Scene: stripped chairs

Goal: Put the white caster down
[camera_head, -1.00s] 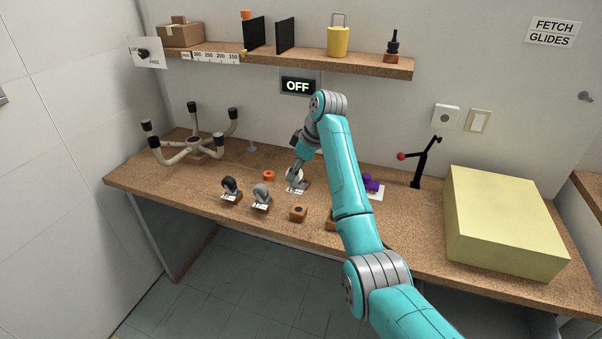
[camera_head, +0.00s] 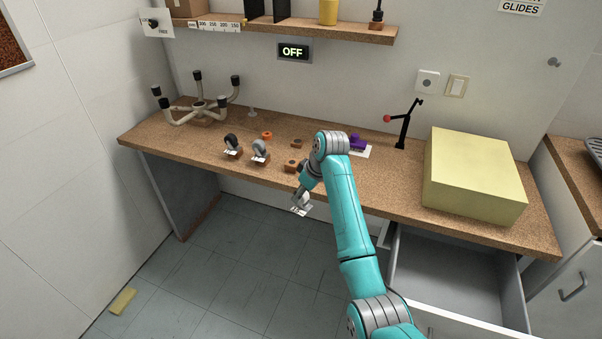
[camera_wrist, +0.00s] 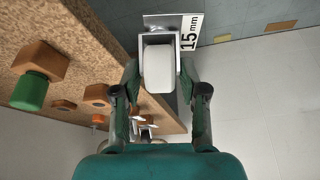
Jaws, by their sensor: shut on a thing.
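The white caster (camera_wrist: 159,68) is between the fingers of my gripper (camera_wrist: 158,84) in the wrist view. It has a metal bracket and a "15 mm" label (camera_wrist: 191,32). In the head view my gripper (camera_head: 304,188) is shut on the white caster (camera_head: 305,200), just off the front edge of the cork-topped bench (camera_head: 220,177). The caster hangs over the floor, apart from the bench top. My fingers partly hide it.
A black caster (camera_head: 231,143) and a grey caster (camera_head: 260,148) stand on wooden blocks at bench left.

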